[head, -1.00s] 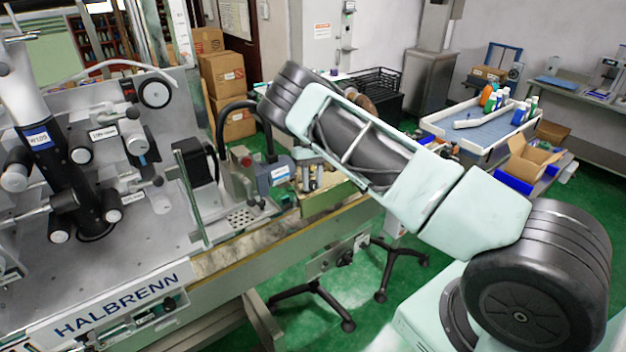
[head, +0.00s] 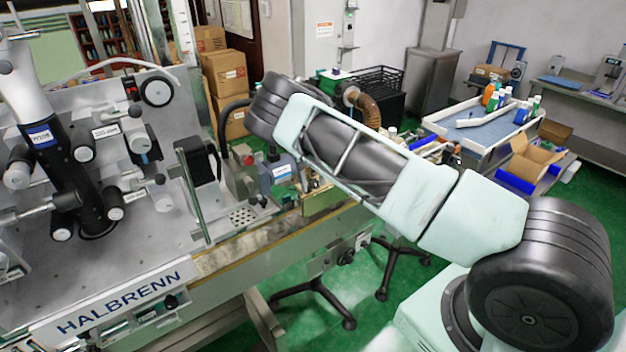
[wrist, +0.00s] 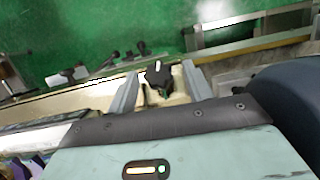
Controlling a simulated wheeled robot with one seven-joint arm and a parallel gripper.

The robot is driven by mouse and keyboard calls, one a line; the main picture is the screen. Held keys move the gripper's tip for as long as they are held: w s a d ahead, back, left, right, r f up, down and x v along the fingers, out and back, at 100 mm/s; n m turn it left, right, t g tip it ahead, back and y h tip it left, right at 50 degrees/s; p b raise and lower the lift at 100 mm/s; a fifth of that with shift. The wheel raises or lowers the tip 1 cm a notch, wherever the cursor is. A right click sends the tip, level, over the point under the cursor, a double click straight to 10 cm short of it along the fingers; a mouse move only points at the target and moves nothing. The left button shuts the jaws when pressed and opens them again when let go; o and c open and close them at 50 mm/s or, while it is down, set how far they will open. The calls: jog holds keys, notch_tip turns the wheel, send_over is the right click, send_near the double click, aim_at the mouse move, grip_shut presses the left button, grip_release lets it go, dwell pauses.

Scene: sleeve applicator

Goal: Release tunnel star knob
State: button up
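A black star knob (wrist: 158,75) with a white mark on top shows in the wrist view, on a pale part of the machine. My gripper (wrist: 160,69) has its two grey fingers apart, one on each side of the knob in the picture. I cannot tell whether the fingers touch the knob or how far above it they are. In the head view my arm hides the gripper and most of the machine's far end, and I cannot pick out this knob there.
The labelling machine's grey panel (head: 215,285) with rollers fills the left. A blue-grey motor (head: 278,172) stands near my arm. A brown hose (head: 366,106) and black crate (head: 378,82) are behind. A dark stool base (head: 318,290) stands on the green floor below.

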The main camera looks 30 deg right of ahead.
jog(key=shift+r, duration=0.15)
jog(key=b+v, duration=0.6)
jog(key=v, duration=1.1)
jog(key=shift+r, duration=0.1)
